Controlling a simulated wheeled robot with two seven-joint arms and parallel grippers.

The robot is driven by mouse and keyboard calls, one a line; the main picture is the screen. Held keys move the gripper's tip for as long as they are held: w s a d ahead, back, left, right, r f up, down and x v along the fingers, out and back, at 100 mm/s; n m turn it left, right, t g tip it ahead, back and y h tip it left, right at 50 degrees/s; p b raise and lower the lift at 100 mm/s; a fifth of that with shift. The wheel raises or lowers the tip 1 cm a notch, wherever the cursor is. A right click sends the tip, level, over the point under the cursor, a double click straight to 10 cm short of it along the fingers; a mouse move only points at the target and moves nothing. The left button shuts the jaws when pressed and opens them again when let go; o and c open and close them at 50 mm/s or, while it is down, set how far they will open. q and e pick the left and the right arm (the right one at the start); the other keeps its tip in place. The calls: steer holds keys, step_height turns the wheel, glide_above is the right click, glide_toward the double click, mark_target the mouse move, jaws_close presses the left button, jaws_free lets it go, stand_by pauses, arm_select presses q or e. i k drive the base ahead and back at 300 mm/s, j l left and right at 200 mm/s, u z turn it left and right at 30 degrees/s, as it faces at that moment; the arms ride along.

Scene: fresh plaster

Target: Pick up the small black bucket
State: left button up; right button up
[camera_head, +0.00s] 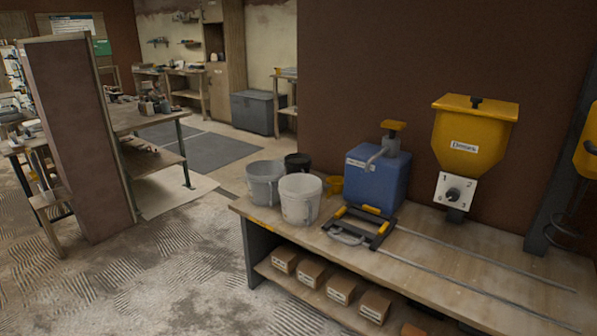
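The small black bucket (297,163) stands on the wooden workbench (450,262), near its left end. It is behind two larger buckets, a grey one (265,184) and a whitish one (300,199). Only its dark rim and upper part show; its lower part is hidden behind them. Neither of my grippers is in view.
A blue container (377,178) with a yellow-topped tap stands right of the buckets, with a black frame (358,228) in front. A yellow hopper (474,136) is farther right. Small boxes (341,289) fill the lower shelf. Floor left of the bench is clear.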

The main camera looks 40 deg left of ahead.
mark_target(299, 170)
steer(key=z, duration=1.55)
steer(key=u, duration=2.75)
steer(key=z, duration=0.85)
steer(key=i+j+z, duration=0.15)
steer(key=j+z, duration=0.25)
steer(key=j, duration=0.25)
steer(key=i+j+z, duration=0.1)
steer(key=j+z, duration=0.35)
steer(key=j, duration=0.2)
steer(key=j+z, duration=0.4)
steer(key=j, duration=0.75)
steer(key=k+j+z, duration=0.1)
steer(key=j, duration=0.35)
steer(key=k+j, duration=0.1)
steer(key=j, duration=0.4)
steer(key=j+z, duration=0.1)
steer(key=j, duration=0.4)
steer(key=k+j, duration=0.15)
steer(key=j, duration=0.3)
steer(key=k+j+z, duration=0.1)
steer(key=j, duration=0.35)
steer(key=k+j, duration=0.1)
steer(key=j, duration=0.4)
